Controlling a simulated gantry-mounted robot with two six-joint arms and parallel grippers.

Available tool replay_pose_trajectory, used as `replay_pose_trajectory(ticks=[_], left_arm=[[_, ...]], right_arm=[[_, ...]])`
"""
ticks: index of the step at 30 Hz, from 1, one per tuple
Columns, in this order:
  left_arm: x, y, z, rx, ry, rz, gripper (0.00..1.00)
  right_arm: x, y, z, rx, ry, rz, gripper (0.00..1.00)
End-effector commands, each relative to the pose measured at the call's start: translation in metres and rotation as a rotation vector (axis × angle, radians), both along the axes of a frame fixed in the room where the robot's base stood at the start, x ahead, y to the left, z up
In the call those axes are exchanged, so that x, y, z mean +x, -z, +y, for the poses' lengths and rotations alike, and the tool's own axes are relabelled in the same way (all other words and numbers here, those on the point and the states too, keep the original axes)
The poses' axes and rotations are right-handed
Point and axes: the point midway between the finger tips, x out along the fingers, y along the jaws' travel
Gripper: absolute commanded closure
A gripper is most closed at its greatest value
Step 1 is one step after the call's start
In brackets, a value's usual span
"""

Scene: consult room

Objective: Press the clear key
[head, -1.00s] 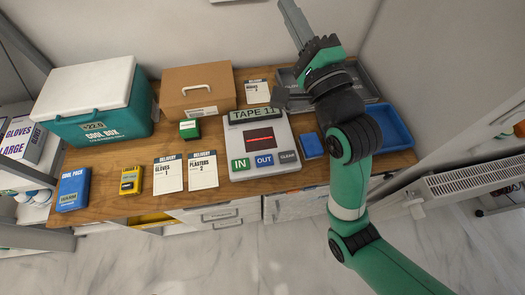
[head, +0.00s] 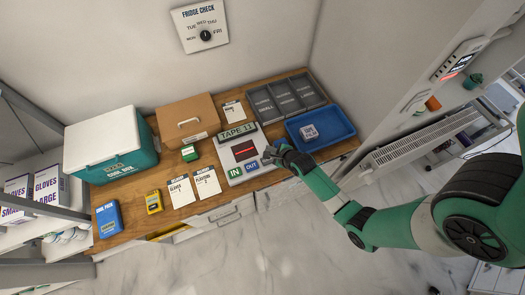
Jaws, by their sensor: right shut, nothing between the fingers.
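The grey-white counting device (head: 237,153) stands on the wooden counter, its display (head: 238,131) reading "TAPE 11". Its green IN key (head: 235,172) and blue OUT key (head: 251,165) show along the front edge. The clear key, right of OUT, is hidden behind my right gripper. My right gripper (head: 269,156) is shut and empty, its fingertips at the device's front right corner. I cannot tell whether it touches the key. My left gripper is out of view.
A blue tray (head: 343,139) with a tape box (head: 309,131) lies close right of my gripper. Grey bins (head: 286,96) stand behind. Left are delivery cards (head: 206,183), a small green box (head: 189,153), a cardboard box (head: 188,122) and the cool box (head: 110,145).

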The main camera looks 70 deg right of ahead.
Motion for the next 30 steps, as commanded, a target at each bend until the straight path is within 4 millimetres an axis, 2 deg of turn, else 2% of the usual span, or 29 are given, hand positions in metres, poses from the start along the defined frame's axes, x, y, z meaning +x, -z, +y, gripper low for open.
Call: replay_pose_trajectory(ticks=[1, 11, 16, 20, 30], left_arm=[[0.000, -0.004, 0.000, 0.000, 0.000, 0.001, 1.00], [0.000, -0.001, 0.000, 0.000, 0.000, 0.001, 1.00], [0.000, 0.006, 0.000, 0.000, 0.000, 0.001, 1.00], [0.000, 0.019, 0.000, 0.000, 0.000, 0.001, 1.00], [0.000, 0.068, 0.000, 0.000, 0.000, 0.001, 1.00]], right_arm=[[-0.001, -0.005, -0.002, -0.001, 0.006, 0.000, 1.00], [0.000, -0.003, -0.004, -0.002, 0.008, -0.002, 1.00], [0.000, 0.004, -0.004, -0.002, 0.006, -0.003, 1.00], [0.000, 0.018, -0.003, -0.002, 0.006, -0.003, 1.00], [0.000, 0.068, -0.003, -0.003, 0.007, -0.003, 1.00]])
